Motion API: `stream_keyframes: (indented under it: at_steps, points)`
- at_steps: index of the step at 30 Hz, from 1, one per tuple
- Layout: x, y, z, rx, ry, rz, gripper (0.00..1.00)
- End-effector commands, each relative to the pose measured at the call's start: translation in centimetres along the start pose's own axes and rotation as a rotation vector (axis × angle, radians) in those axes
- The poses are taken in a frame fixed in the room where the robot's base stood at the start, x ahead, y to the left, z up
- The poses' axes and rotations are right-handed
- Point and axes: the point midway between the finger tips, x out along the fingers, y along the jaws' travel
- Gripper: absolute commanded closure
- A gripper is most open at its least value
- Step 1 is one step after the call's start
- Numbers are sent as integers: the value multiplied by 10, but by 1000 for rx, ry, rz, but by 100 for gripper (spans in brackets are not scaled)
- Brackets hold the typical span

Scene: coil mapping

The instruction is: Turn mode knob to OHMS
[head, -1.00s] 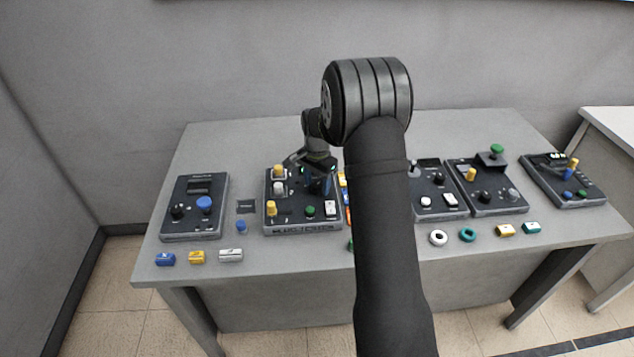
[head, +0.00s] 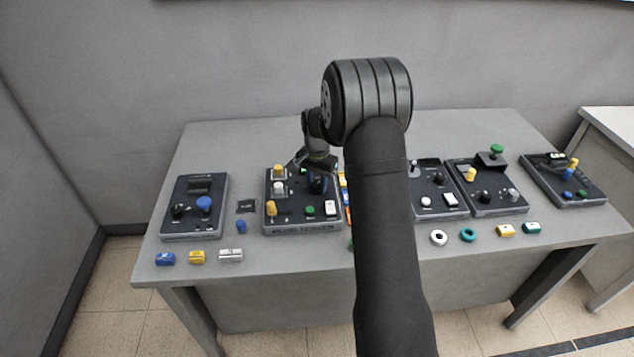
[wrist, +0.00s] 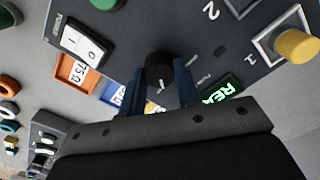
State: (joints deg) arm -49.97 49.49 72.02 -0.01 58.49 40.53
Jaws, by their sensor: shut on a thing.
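The mode knob (wrist: 157,66) is a round black knob on the dark panel (wrist: 225,45), with a white pointer mark on its side nearest the wrist camera. My gripper (wrist: 158,82) has its two dark blue fingers on either side of the knob, shut on it. In the head view my gripper (head: 317,182) reaches down onto the same panel (head: 290,217), at its right half, and hides the knob. The small lettering around the knob is too blurred to read. A green lit display (wrist: 214,98) beside it is partly hidden by my gripper.
On the panel, yellow (head: 271,208), white (head: 278,187) and green (head: 310,211) controls and a white rocker switch (head: 330,207) stand near my gripper. Orange and blue labelled blocks (wrist: 76,76) lie beside the panel. Other panels stand left (head: 194,207) and right.

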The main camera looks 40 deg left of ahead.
Motion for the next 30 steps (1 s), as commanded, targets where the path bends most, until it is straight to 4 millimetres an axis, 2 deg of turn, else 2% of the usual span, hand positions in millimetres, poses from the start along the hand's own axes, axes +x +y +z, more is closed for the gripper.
stream_keyframes:
  at_steps: [30]
  points:
    - [-1,0,0,-950,1,-1,93]
